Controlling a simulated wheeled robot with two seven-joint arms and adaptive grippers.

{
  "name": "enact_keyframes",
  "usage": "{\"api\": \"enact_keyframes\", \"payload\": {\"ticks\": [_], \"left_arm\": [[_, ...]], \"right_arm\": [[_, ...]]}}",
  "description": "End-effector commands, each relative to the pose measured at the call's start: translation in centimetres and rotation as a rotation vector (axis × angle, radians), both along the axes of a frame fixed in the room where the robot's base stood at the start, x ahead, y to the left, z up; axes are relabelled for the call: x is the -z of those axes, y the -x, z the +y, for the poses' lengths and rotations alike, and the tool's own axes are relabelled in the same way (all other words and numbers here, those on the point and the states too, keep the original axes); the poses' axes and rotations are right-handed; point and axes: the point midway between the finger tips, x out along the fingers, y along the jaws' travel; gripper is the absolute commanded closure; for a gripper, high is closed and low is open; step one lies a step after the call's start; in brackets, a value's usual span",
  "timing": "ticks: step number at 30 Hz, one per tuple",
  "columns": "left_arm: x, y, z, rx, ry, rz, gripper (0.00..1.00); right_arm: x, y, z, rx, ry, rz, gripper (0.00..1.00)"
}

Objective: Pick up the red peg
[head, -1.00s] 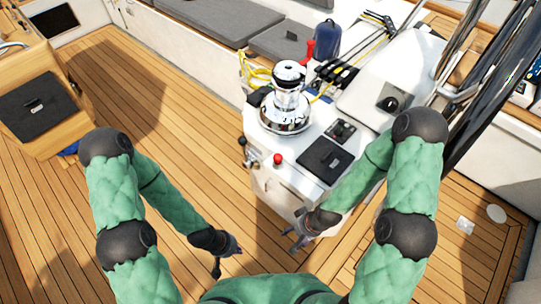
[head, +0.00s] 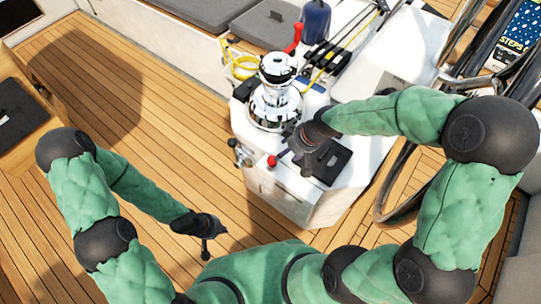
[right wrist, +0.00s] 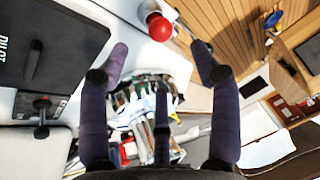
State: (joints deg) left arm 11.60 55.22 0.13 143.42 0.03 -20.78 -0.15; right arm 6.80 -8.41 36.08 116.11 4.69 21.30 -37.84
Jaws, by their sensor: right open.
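The red peg (head: 271,161) has a round red top and stands at the front left edge of the white console. In the right wrist view its shiny red ball (right wrist: 159,27) sits just past my fingertips, between them in the picture. My right gripper (head: 296,161) is over the console, a little right of the peg. Its fingers (right wrist: 159,48) are spread and nothing is between them. My left gripper (head: 214,243) hangs low over the wooden floor at the lower left, its fingers apart and empty.
A chrome winch (head: 276,95) stands behind the peg. A black lever (head: 240,152) is to its left and a dark panel (head: 330,160) to its right. A red handle (head: 293,38) and a blue bag (head: 315,20) are farther back. Open wooden floor (head: 130,120) lies at the left.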

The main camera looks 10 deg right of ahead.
Motion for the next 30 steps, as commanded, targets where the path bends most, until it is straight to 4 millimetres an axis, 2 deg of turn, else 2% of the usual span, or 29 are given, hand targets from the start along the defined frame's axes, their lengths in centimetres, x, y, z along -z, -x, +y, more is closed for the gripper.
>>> {"api": "enact_keyframes", "payload": {"ticks": [4, 12, 20, 30], "left_arm": [[0.4, 0.0, 0.0, 0.0, 0.0, 0.001, 1.0], [1.7, 0.0, 0.0, 0.0, 0.0, 0.001, 1.0], [2.3, 0.0, 0.0, 0.0, 0.0, 0.0, 1.0], [4.2, 0.0, 0.0, 0.0, 0.0, 0.0, 1.0]], "right_arm": [[0.6, -0.2, 0.2, -0.007, 0.001, -0.003, 0.37], [4.2, -1.3, 1.5, -0.006, 0.0, -0.003, 0.37], [5.6, -1.8, 2.1, -0.005, 0.001, -0.004, 0.37], [9.5, -3.3, 3.4, -0.005, 0.001, -0.003, 0.37]]}}
